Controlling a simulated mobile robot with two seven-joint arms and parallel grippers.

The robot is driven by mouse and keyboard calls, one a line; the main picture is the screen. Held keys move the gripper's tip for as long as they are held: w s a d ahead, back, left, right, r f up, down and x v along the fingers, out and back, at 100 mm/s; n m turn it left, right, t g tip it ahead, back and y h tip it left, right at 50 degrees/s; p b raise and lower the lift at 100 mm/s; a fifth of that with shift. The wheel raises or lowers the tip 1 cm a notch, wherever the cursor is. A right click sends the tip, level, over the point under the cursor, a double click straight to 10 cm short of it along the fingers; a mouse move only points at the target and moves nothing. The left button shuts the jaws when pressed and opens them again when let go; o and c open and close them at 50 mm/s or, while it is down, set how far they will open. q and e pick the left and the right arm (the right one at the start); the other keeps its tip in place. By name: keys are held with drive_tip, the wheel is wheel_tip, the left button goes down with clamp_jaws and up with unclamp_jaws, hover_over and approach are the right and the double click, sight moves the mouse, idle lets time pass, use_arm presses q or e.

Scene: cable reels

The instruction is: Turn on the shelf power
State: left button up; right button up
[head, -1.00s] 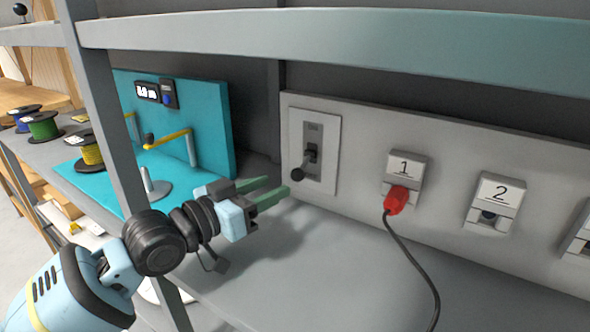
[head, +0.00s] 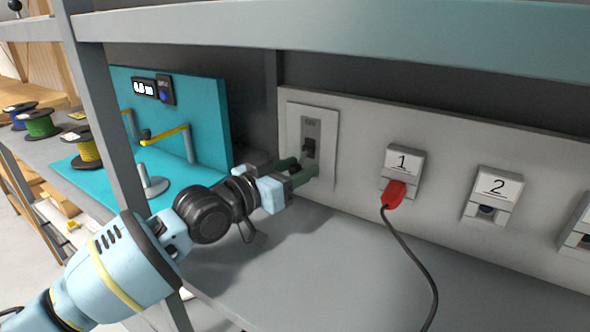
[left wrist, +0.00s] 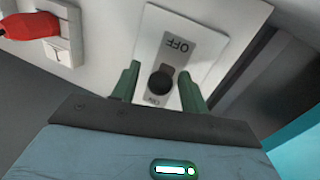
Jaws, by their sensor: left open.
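The power switch is a light plate (head: 327,130) on the grey panel, with a dark lever slot (head: 309,147). In the left wrist view the plate (left wrist: 152,38) appears upside down, with "OFF" at the picture top and a small label at the bottom, partly hidden. The lever's round black knob (left wrist: 162,84) shows there between my finger tips. In the head view the knob is hidden behind my gripper. My left gripper (head: 301,168) is open, its green fingers on either side of the lever; I cannot tell whether they touch it. My right gripper is not in view.
A red plug (head: 395,194) with a black cable sits in socket 1, right of the switch; socket 2 (head: 493,194) is empty.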

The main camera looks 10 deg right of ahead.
use_arm(q)
drive_tip(key=c, duration=0.9)
